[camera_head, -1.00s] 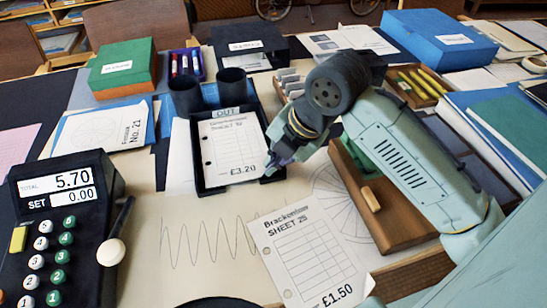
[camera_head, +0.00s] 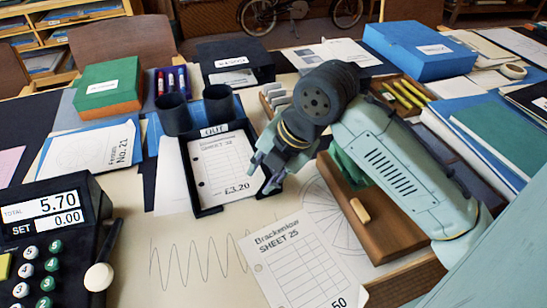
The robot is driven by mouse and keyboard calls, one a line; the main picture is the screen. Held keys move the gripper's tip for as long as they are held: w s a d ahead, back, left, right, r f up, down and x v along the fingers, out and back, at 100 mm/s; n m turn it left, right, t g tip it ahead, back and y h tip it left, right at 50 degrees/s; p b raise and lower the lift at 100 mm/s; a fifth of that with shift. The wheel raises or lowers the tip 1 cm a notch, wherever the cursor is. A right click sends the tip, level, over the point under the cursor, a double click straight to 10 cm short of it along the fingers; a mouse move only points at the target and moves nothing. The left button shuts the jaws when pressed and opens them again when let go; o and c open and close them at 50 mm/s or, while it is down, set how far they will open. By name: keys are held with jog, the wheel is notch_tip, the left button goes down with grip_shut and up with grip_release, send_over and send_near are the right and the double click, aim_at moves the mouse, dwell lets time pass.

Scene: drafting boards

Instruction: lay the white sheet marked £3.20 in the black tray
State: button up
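The white sheet marked £3.20 (camera_head: 222,165), headed "SHEET 32" or similar, lies flat in the black tray (camera_head: 206,211) labelled OUT. The tray's walls show around it, and its right edge is close to my gripper. My gripper (camera_head: 264,174) is at the tray's right side, coming in from the right. Its two dark fingers are apart with nothing seen between them. It appears to be over the tray's right wall; its exact height is hard to tell.
Another white sheet, SHEET 25 (camera_head: 303,268), lies in front. A wooden board (camera_head: 385,225) lies under my arm. Two dark cups (camera_head: 218,104) stand behind the tray. A register (camera_head: 45,230) with a side lever stands at left. Bare paper lies before the tray.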

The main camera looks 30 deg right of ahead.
jog(key=v, duration=1)
jog(key=shift+s+r, duration=0.15)
jog(key=shift+r, duration=0.25)
